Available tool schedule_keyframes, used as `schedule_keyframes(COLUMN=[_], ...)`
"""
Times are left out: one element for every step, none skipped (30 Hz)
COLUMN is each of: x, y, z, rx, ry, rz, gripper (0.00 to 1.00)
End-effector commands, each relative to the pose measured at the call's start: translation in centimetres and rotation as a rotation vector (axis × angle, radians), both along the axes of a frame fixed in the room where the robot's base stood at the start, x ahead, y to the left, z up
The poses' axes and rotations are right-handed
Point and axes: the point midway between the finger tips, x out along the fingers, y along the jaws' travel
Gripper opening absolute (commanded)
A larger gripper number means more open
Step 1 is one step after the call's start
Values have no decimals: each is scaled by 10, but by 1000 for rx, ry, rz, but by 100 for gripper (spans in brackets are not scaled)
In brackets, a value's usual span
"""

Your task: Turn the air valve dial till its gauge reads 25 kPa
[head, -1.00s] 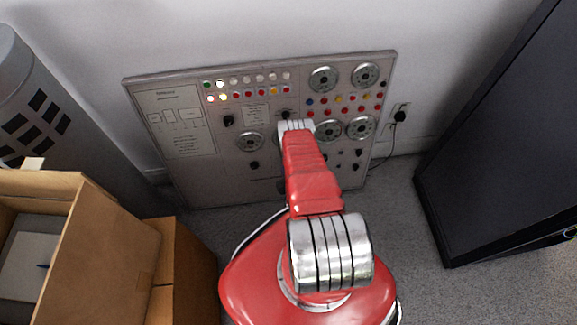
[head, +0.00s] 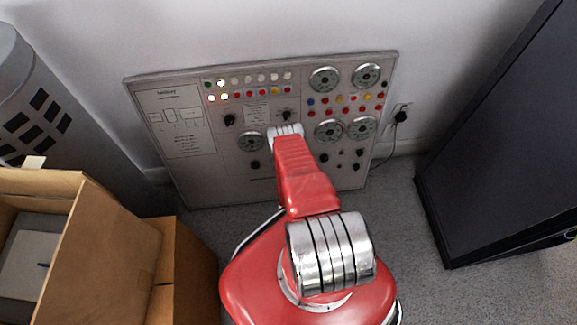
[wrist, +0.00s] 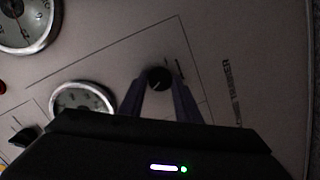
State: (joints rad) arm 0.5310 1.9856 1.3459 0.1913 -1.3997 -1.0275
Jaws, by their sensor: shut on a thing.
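A grey panel (head: 200,185) with gauges, lights and black knobs leans against the wall in the head view. In the wrist view a black dial (wrist: 158,77) on the panel sits between the two fingers of my gripper (wrist: 159,85), which is shut on it. A round white-faced gauge (wrist: 82,98) with a metal rim lies left of the dial, partly hidden by my gripper body. Its reading is too dark and small to make out. In the head view my red arm hides the gripper and the dial.
More gauges (head: 325,79) and coloured buttons fill the panel's right half. Another black knob (wrist: 25,137) shows in the wrist view. An open cardboard box (head: 120,230) stands at left, a dark cabinet (head: 500,140) at right.

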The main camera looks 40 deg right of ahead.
Motion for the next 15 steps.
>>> schedule_keyframes(x=[0, 0, 0, 1, 1, 1, 1, 1, 1, 1, 1, 1, 1, 1, 1], y=[3, 3, 3, 3, 3, 3, 3, 3, 3, 3, 3, 3, 3, 2, 2], z=[-2, -2, -2, -2, -2, -2, -2, -2, -2, -2, -2, -2, -2, -1, -1], rx=[5, 5, 5, 5, 5, 5, 5, 6, 5, 5, 5, 5, 5, 4, 3], ry=[4, 4, 4, 4, 4, 4, 4, 4, 4, 4, 3, 3, 3, 2, 2], rz=[7, 7, 7, 9, 9, 9, 9, 10, 9, 9, 9, 7, 7, 7, 6], gripper=[8, 8, 8, 8, 8, 8, 8, 31, 34, 36, 38, 41, 43, 46, 48])
